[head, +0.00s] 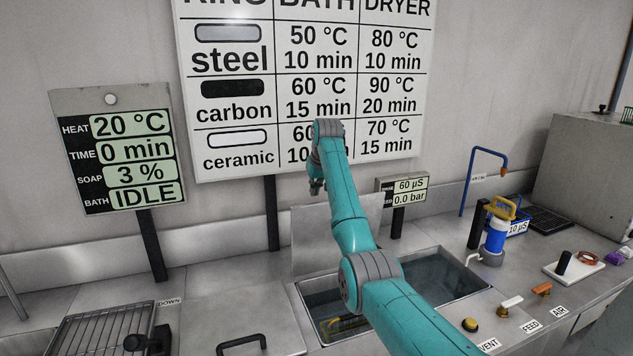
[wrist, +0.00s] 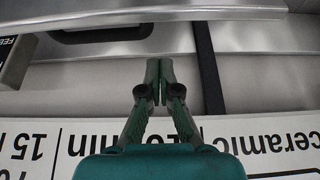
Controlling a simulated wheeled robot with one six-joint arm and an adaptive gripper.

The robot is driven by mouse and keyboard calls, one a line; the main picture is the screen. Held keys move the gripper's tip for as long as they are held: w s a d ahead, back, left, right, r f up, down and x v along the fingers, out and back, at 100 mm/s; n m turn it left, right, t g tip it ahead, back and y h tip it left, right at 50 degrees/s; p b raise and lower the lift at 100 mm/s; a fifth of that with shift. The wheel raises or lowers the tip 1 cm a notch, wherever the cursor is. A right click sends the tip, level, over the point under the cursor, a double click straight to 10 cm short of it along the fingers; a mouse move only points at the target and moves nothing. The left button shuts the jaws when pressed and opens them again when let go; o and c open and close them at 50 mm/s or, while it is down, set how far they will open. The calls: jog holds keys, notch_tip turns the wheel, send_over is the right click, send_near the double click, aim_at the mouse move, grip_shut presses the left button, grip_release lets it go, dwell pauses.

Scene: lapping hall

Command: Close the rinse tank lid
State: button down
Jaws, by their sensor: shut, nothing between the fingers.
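The rinse tank (head: 455,272) is an open steel basin with water in it, partly hidden by my arm. Its lid (head: 306,242) is a flat grey metal panel standing upright at the tank's back edge. My gripper (head: 316,188) is above the lid's top edge, near the wall chart, small and partly hidden by my wrist. In the wrist view, upside-down, my gripper (wrist: 158,72) is shut and empty. A metal panel (wrist: 175,40) with a black handle (wrist: 100,32) lies beyond the fingertips; it appears to be the lid's back face. I see no contact.
A wall chart (head: 230,155) hangs close behind my gripper. A small meter (head: 408,190) stands right of the lid. A closed cover with a black handle (head: 240,342) and a wire rack (head: 95,330) are at left. A blue-and-white bottle (head: 495,240) stands at right.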

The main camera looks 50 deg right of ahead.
jog(key=shift+s+a+f, duration=0.25)
jog(key=shift+s+a, duration=0.25)
jog(key=shift+s, duration=0.35)
jog(key=shift+s+a+f, duration=0.2)
jog(key=shift+s+a, duration=0.3)
jog(key=shift+s, duration=0.3)
